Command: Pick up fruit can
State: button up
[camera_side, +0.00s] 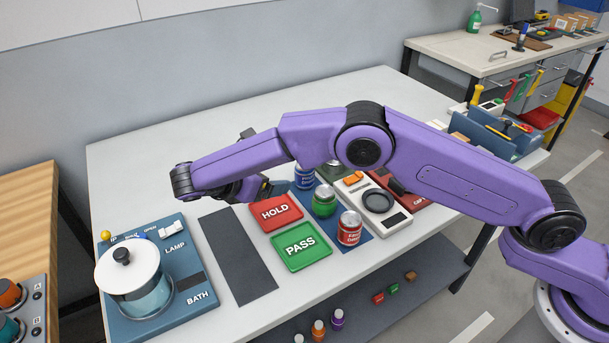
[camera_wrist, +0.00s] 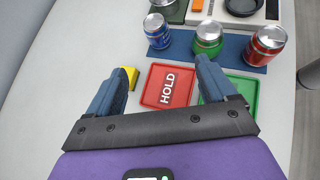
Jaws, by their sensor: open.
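Three cans stand upright in a row on a blue mat (camera_wrist: 183,45). The red can (camera_side: 350,229) is nearest the side camera and at the right in the wrist view (camera_wrist: 266,46); its label is too small to read surely. The green can (camera_side: 324,201) is in the middle, also in the wrist view (camera_wrist: 208,38). The blue can (camera_side: 304,177) is at the left in the wrist view (camera_wrist: 157,31). Which one is the fruit can I cannot tell for certain. My gripper (camera_wrist: 162,68) is open and empty, its fingers pointing toward the row, apart from all cans.
A red HOLD tray (camera_side: 276,212) and green PASS tray (camera_side: 300,246) lie before the cans. A white scale-like device (camera_side: 372,196) stands behind them. A yellow block (camera_wrist: 131,76) is near my left finger. A blue station with a lidded pot (camera_side: 135,280) is at the left.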

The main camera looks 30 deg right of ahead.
aim_at(298, 174)
jog(key=w+d+f, duration=0.1)
jog(key=d+f, duration=0.1)
jog(key=d, duration=0.1)
jog(key=w+d+f+h, duration=0.1)
jog(key=w+d+f, duration=0.1)
jog(key=d+f, duration=0.1)
jog(key=w+d+f+h, duration=0.1)
jog(key=w+d+f, duration=0.1)
jog(key=d+f, duration=0.1)
jog(key=shift+w+d+n, duration=0.2)
jog(key=shift+w+n, duration=0.05)
jog(key=shift+n, duration=0.15)
jog(key=shift+x, duration=2.65)
jog(key=shift+r+t, duration=0.2)
jog(key=shift+t, duration=0.1)
jog(key=c, duration=1.1)
jog(key=shift+c, duration=0.2)
jog(key=shift+r, duration=0.15)
